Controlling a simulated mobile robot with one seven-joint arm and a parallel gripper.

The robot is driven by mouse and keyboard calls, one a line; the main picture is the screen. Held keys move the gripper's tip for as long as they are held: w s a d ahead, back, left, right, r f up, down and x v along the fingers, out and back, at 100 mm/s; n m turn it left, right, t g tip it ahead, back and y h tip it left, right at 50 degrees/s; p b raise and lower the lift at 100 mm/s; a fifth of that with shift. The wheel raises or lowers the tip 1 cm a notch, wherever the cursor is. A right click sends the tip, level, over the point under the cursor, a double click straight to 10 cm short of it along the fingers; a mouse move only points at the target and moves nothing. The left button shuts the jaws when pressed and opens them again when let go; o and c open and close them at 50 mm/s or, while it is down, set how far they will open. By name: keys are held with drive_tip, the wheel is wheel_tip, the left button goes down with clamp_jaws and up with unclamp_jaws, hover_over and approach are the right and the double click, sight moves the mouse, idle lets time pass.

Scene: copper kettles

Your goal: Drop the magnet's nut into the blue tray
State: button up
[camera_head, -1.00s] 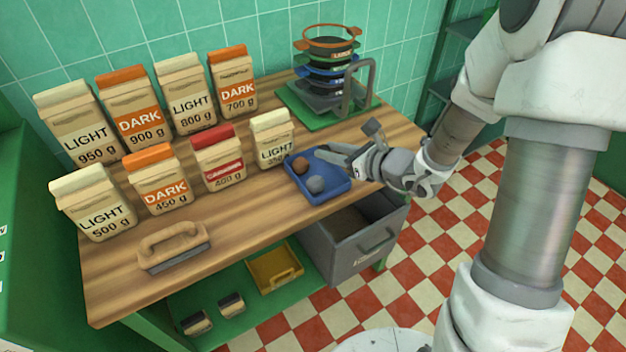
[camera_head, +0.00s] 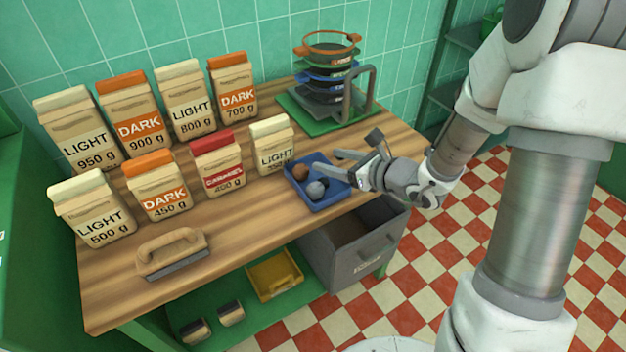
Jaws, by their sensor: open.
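The blue tray (camera_head: 328,205) sits on the wooden bench near its right front edge. A brown rounded piece (camera_head: 300,172) and a grey rounded piece (camera_head: 316,190) lie in it; I cannot tell whether either is the nut. My gripper (camera_head: 340,166) is open, its fingers pointing left at the tray's right side, and no held piece shows between them. A wooden-handled block with a grey base (camera_head: 172,252) lies at the bench's front left; I cannot tell whether it is the magnet.
Several paper bags (camera_head: 160,185) stand in two rows left of the tray. A stack of sieves on a stand (camera_head: 328,75) is behind it. An open grey drawer (camera_head: 360,260) hangs below the bench edge. The bench between the block and the tray is clear.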

drive_tip(key=b+v, duration=0.2)
drive_tip(key=v, duration=1.4)
drive_tip(key=shift+s+r+b, duration=0.2)
drive_tip(key=shift+r+b, duration=0.1)
drive_tip(key=shift+b, duration=0.05)
drive_tip(key=shift+d, duration=0.1)
